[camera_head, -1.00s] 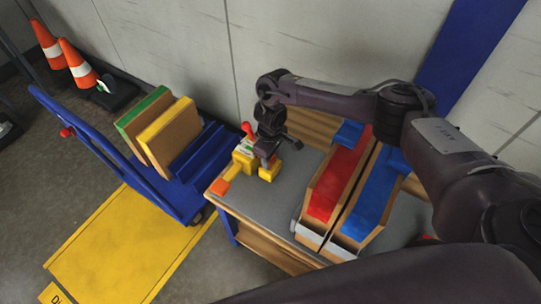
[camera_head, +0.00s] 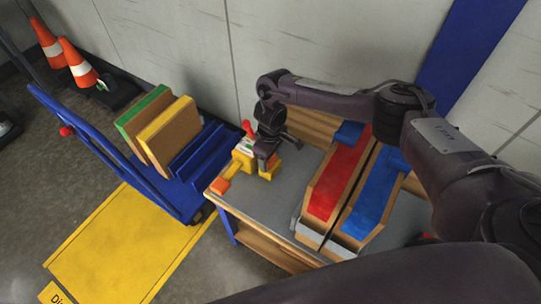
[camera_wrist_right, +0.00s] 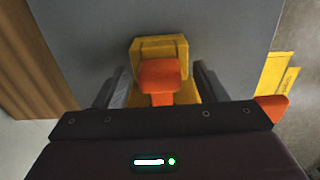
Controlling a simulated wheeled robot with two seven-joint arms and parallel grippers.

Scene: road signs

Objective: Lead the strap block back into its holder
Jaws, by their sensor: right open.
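A yellow block-shaped device (camera_head: 243,159) with a red knob (camera_head: 248,130) stands near the left back of the grey-topped workbench. A yellow part (camera_head: 269,172) shows right of it, under my right gripper (camera_head: 263,158). In the right wrist view a yellow block (camera_wrist_right: 160,48) and an orange-red knob (camera_wrist_right: 160,80) show between the fingers of my right gripper (camera_wrist_right: 161,86). The fingers are apart, with gaps beside the knob. An orange piece (camera_head: 220,187) sits at the bench's left edge. I cannot tell for sure which yellow part is the strap block and which its holder. My left gripper is not in view.
Two long wooden trays with red (camera_head: 336,183) and blue (camera_head: 372,200) linings fill the bench (camera_head: 284,205) to the right. A blue cart (camera_head: 115,160) carrying upright boards stands left. The wall is close behind. Some grey bench top is clear in front.

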